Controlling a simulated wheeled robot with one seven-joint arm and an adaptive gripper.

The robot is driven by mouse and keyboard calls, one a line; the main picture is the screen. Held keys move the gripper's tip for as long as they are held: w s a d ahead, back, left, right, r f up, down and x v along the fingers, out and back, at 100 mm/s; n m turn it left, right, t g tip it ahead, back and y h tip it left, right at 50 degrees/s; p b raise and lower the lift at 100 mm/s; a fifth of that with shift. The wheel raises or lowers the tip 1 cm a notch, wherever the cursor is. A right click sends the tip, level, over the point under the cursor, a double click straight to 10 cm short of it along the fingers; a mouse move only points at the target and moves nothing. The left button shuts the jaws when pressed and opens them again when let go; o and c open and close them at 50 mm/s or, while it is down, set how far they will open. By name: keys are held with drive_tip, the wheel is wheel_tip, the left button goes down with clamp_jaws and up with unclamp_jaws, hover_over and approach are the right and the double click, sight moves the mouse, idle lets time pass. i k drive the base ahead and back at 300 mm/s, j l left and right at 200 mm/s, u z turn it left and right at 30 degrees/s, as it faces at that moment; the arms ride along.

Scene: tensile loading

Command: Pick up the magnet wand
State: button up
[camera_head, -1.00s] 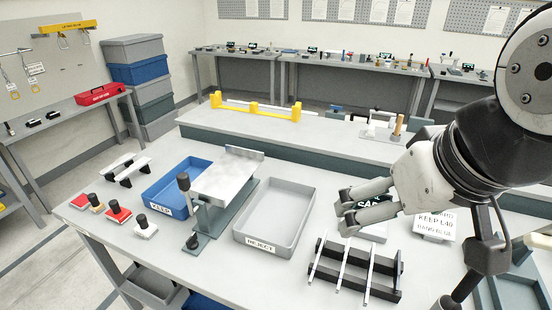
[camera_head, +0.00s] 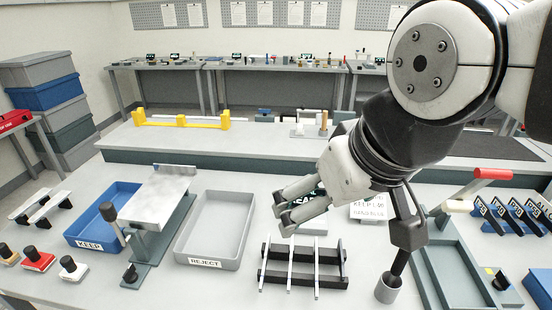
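A dark rod (camera_head: 397,263), which looks like the magnet wand, stands tilted in a small grey cup (camera_head: 388,289) on the bench, right of the black rack. Its upper end is hidden behind a dark block on my wrist. My gripper (camera_head: 282,211) is at the middle of the picture, pointing left, above the bench and behind the black rack. Its two grey fingers are apart, with a dark lettered thing showing between them. I see nothing clearly held. The gripper is up and left of the cup, not touching the rod.
A black rack (camera_head: 304,268) with light bars stands left of the cup. Left of it are the grey REJECT tray (camera_head: 209,262), a metal plate on a stand and the blue KEEP tray (camera_head: 90,243). A red-handled lever (camera_head: 491,174) and several blue numbered holders stand at right.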

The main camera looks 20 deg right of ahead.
sight(402, 258)
drive_tip(key=l+z, duration=0.1)
drive_tip(key=z, duration=0.85)
drive_tip(key=j+z, duration=0.1)
drive_tip(key=l+z, duration=0.15)
drive_tip(key=j+z, duration=0.2)
drive_tip(key=z, duration=0.25)
drive_tip(key=k+j+z, duration=0.15)
drive_tip(key=z, duration=0.3)
drive_tip(key=k+j+z, duration=0.1)
drive_tip(key=z, duration=0.35)
drive_tip(key=k+j, duration=0.2)
